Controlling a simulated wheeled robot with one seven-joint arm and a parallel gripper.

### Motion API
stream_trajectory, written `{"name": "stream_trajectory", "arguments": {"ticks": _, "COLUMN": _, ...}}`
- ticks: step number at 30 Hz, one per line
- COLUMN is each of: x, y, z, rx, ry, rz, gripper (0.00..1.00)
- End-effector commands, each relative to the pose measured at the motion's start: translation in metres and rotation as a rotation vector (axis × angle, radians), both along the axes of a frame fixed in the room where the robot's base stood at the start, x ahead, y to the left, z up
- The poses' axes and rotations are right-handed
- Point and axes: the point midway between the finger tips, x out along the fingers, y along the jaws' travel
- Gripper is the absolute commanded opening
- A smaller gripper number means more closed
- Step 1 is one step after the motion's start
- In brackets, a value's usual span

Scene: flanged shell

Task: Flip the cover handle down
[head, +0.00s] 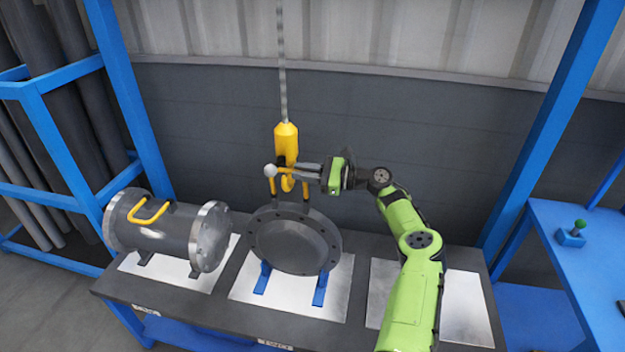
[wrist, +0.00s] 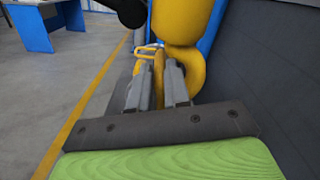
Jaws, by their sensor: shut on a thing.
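The round grey cover (head: 292,240) stands on edge on blue supports. Its yellow cover handle (head: 305,192) sticks up from the top rim. My gripper (head: 305,171) comes in from the right at the height of the handle's top bar and appears shut on it; the hook beside it makes the exact grip hard to see. In the wrist view, yellow metal shows between my two grey fingers (wrist: 158,88). The yellow hook (head: 287,140) hangs right at the handle, and it is large just beyond my fingers in the wrist view (wrist: 180,22).
The grey flanged shell (head: 160,235) lies on the table's left, with its own yellow handle (head: 150,212). A chain (head: 282,60) holds the hook. Blue posts stand on both sides of the table (head: 210,315). A bare metal plate (head: 465,305) lies on the right.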

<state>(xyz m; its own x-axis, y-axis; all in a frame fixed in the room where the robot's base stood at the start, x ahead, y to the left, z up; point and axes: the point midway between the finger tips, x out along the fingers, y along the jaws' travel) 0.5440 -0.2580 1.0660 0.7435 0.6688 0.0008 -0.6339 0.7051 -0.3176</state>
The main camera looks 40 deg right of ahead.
Motion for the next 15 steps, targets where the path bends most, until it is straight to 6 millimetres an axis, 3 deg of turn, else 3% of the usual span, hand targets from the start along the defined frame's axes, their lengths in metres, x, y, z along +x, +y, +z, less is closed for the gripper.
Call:
{"name": "stream_trajectory", "arguments": {"ticks": 8, "x": 0.0008, "y": -0.0023, "z": 0.0009, "rx": -0.004, "ry": -0.002, "rz": -0.007, "gripper": 0.0}}
{"name": "stream_trajectory", "arguments": {"ticks": 9, "x": 0.0007, "y": -0.0024, "z": 0.0008, "rx": -0.004, "ry": -0.002, "rz": -0.007, "gripper": 0.2}}
{"name": "stream_trajectory", "arguments": {"ticks": 13, "x": 0.0007, "y": -0.0021, "z": 0.001, "rx": -0.003, "ry": -0.002, "rz": -0.005, "gripper": 0.4}}
{"name": "stream_trajectory", "arguments": {"ticks": 15, "x": 0.0007, "y": -0.0018, "z": 0.0012, "rx": -0.003, "ry": -0.002, "rz": -0.005, "gripper": 0.42}}
